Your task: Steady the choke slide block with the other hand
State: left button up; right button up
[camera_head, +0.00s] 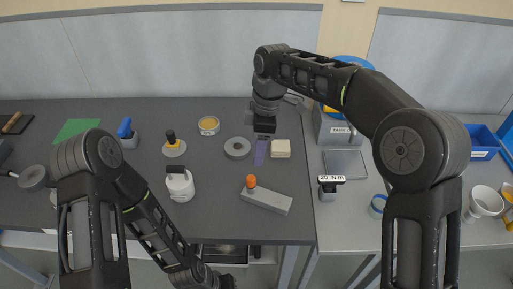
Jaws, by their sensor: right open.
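A grey block with an orange knob (268,198), which looks like the choke slide block, lies slantwise near the front edge of the dark bench. My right gripper (264,131) is open, pointing down behind the block and well apart from it. It is over or just behind the far end of a purple strip (261,153); I cannot tell whether it touches. My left gripper (226,282) is low at the bottom edge, in front of the bench and apart from the block. Its fingers are too dark and small to read.
Around the block stand a white jug (180,187), a grey ring (237,148), a cream block (281,149) and a yellow-knobbed piece (173,146). A labelled dark item (329,188) and a scale-like plate (344,163) are on the lighter bench at right.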

aim_at(251, 177)
jog(key=n, duration=0.4)
jog(key=shift+s+a+r, duration=0.1)
jog(key=shift+s+a, duration=0.05)
jog(key=shift+a, duration=0.1)
jog(key=f, duration=0.4)
jog(key=a+f, duration=0.1)
jog(key=f, duration=0.7)
jog(key=shift+s+a, duration=0.3)
jog(key=shift+s, duration=0.05)
jog(key=shift+r, duration=0.1)
grip_shut()
